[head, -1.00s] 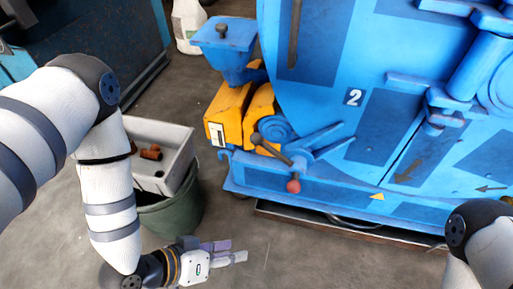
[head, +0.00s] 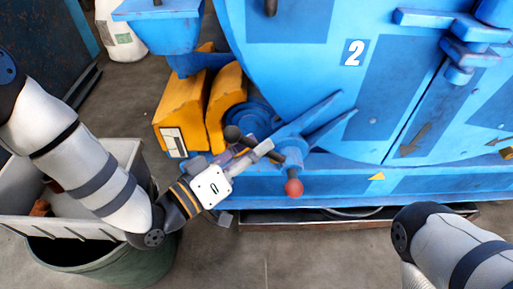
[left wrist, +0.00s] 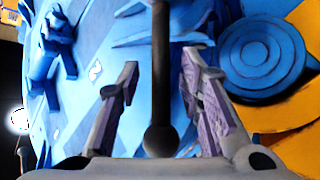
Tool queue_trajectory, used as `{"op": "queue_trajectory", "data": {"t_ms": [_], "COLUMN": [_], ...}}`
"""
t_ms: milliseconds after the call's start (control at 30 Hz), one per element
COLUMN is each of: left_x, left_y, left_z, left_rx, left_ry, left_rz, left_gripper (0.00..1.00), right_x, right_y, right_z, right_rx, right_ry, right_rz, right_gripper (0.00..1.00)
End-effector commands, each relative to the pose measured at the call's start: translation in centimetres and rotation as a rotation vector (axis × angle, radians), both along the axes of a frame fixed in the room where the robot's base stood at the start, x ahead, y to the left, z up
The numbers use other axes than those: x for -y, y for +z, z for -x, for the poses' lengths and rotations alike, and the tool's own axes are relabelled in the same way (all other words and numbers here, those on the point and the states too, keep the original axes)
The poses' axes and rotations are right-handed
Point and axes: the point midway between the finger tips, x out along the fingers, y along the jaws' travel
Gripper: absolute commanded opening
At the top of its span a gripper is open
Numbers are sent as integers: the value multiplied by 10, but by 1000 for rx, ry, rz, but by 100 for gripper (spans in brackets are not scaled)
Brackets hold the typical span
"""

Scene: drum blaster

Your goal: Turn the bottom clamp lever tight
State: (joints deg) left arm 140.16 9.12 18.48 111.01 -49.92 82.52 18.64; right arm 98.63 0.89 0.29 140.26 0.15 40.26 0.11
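The bottom clamp lever (head: 294,172) is a dark bar with a red ball end and a dark ball end, low on the front of the blue machine (head: 330,150). My left gripper (head: 262,151) is at the lever, covering part of its bar. In the left wrist view its two purple-grey fingers (left wrist: 160,85) stand apart. The lever's dark rod and ball (left wrist: 160,138) show between them, with gaps on both sides. Whether the rod lies fully within the fingers' depth is hard to tell. My right gripper is out of view; only my right arm shows.
Yellow blocks (head: 180,115) sit left of the lever, beside a round blue hub (head: 255,120), which also shows in the left wrist view (left wrist: 262,55). A grey tray (head: 20,190) on a green bin (head: 110,270) stands at lower left. The floor in front is clear.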

Motion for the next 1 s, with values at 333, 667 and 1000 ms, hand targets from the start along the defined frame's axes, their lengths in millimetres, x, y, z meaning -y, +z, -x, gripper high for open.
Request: {"op": "queue_trajectory", "data": {"t_ms": [333,667,1000], "left_x": [9,8,12], "left_y": [1,0,10], "left_z": [-8,-8,-7], "left_rx": [0,0,3], "left_ry": [1,1,-1], "left_rz": [-1,0,-56], "left_gripper": [34,0,0], "right_x": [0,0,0], "right_y": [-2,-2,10], "right_z": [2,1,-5], "right_rx": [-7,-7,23], "right_ry": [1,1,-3], "right_rz": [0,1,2], "right_gripper": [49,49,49]}}
